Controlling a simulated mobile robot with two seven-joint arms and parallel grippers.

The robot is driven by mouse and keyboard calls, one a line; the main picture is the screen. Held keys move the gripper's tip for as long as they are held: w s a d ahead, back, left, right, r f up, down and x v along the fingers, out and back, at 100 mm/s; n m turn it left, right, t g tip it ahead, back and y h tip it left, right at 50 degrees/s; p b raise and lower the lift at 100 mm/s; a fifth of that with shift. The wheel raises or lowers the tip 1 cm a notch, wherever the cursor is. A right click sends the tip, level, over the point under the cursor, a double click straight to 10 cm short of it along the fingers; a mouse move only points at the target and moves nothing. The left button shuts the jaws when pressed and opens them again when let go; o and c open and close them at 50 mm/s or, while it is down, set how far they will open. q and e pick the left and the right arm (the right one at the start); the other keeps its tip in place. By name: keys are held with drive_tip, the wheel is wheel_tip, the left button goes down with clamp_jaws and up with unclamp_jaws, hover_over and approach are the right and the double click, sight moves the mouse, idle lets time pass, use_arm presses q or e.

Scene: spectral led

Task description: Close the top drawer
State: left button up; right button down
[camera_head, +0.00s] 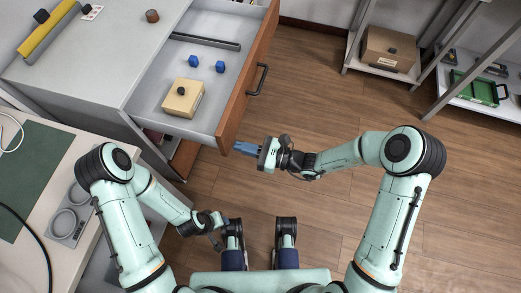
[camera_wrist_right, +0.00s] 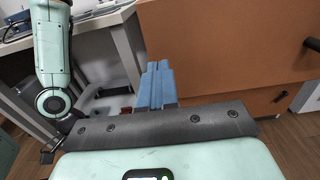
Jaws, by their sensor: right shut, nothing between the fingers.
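The top drawer (camera_head: 213,70) is pulled well out of the grey cabinet (camera_head: 100,52) in the head view. Its brown front panel (camera_head: 250,75) has a dark handle (camera_head: 258,80) on the outer face. Inside lie two blue cubes, a tan box with a dark knob and a dark bar. My right gripper (camera_head: 247,149) is shut and empty, close to the near end of the front panel; contact cannot be told. In the right wrist view its blue fingers (camera_wrist_right: 156,85) are together beside the brown panel (camera_wrist_right: 225,50). My left gripper (camera_head: 218,243) hangs low near my base, its fingers unclear.
A lower drawer (camera_head: 185,158) shows partly open below the top one. A white table with a green mat (camera_head: 32,172) is at left. Shelves with a cardboard box (camera_head: 388,50) and a green tray (camera_head: 474,88) stand at upper right. The wooden floor between is clear.

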use_arm(q)
drive_tip(key=shift+w+a+f, duration=0.2)
drive_tip(key=shift+w+f, duration=0.05)
drive_tip(key=shift+w, duration=0.1)
use_arm(e)
drive_tip(key=shift+x, duration=1.15)
drive_tip(key=b, duration=0.2)
approach(146, 122)
drive_tip(key=a, duration=0.1)
drive_tip(key=a+r+b, duration=0.1)
drive_tip(key=a, duration=0.3)
drive_tip(key=shift+w+r+b, duration=0.3)
drive_tip(key=shift+w+b, duration=0.1)
drive_tip(key=b+x, duration=0.1)
drive_tip(key=x, duration=0.3)
drive_tip(key=shift+w+a+b, duration=0.25)
drive_tip(key=shift+a+b, duration=0.05)
drive_tip(key=shift+a, duration=0.15)
use_arm(q)
drive_tip(key=w+a+f+y, duration=0.1)
drive_tip(key=w+a+f, duration=0.1)
drive_tip(key=a+f, duration=0.3)
drive_tip(key=shift+w+f+n+t, duration=0.3)
drive_tip(key=shift+w+f, duration=0.1)
drive_tip(key=shift+f, duration=0.5)
drive_tip(key=shift+a, duration=0.1)
use_arm(e)
drive_tip(key=shift+d, duration=0.15)
